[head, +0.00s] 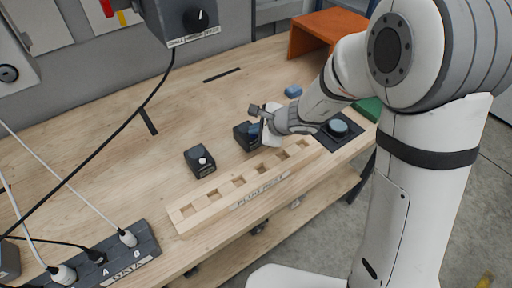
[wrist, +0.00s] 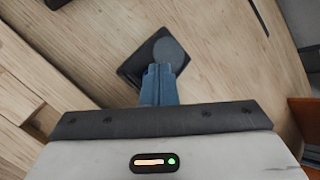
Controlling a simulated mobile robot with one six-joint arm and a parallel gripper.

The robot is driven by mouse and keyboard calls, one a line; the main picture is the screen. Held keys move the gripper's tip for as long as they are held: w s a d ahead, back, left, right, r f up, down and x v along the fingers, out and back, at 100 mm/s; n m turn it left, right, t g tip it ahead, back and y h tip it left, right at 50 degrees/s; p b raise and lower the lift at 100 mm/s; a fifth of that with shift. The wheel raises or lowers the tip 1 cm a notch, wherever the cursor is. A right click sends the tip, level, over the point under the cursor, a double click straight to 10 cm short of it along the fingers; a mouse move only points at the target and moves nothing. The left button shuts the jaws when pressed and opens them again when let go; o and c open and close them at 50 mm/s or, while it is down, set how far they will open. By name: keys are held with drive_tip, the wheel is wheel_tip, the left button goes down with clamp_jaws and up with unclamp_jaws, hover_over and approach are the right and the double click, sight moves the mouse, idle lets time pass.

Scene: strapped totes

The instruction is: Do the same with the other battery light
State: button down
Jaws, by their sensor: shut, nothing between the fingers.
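Two small dark boxes with round tops, which look like the battery lights, stand on the wooden bench. The right battery light (head: 243,139) is partly hidden by my gripper (head: 256,129) in the head view. In the wrist view this right light (wrist: 148,56) shows a dull grey round top just beyond the blue fingertips. My gripper (wrist: 160,68) is shut and empty, with its fingertips over or at the edge of that light. I cannot tell whether they touch it.
A wooden rack with square pockets (head: 238,196) lies along the bench's front edge. A power strip (head: 118,262) with cables is front left. An orange stand (head: 318,35) is at the back.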

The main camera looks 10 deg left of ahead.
idle(0.4)
drive_tip(key=shift+r, duration=0.45)
wheel_tip(320, 180, up, 6)
drive_tip(key=p, duration=0.5)
idle(0.5)
